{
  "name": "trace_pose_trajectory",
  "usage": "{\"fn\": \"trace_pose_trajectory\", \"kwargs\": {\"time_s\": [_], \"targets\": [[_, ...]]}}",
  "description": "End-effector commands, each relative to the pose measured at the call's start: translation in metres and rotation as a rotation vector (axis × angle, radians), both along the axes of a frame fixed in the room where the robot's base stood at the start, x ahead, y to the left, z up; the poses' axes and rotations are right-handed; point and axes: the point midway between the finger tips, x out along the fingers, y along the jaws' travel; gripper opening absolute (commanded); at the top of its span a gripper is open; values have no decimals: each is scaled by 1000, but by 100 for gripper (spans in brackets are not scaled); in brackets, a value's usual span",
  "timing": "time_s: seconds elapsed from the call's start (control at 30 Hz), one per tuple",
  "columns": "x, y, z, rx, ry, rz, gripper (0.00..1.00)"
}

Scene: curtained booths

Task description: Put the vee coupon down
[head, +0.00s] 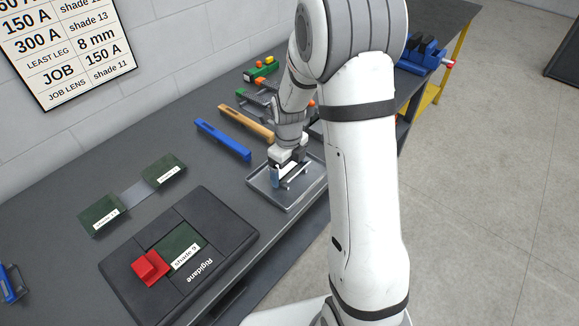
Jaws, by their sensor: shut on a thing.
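My gripper (283,172) points down over a shallow grey metal tray (290,207) on the dark bench. It is shut on a small grey metal piece (294,180), which I take to be the vee coupon. The coupon is low, within the tray's outline. It is too small and too covered by the fingers to tell its vee shape, or whether it touches the tray floor. A bluish patch shows at the left finger. My white arm covers the view just right of the tray.
A blue bar (223,140) and a tan bar (246,123) lie behind the tray. A black case (215,225) with a red block (149,266) is at front left. Green shade plates (164,170) lie farther left. Clutter stands behind the gripper.

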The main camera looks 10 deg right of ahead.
Motion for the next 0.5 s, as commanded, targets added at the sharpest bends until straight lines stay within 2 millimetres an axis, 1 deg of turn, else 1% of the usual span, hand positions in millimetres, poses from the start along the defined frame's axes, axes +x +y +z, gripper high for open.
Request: {"fn": "trace_pose_trajectory", "kwargs": {"time_s": [0.13,0.17,0.2,0.27,0.5], "targets": [[0,0,-4,1,-1,1,54],[0,0,-3,0,0,1,93],[0,0,-3,0,0,1,96],[0,0,-3,0,0,1,100],[0,1,-1,0,0,1,100]]}}
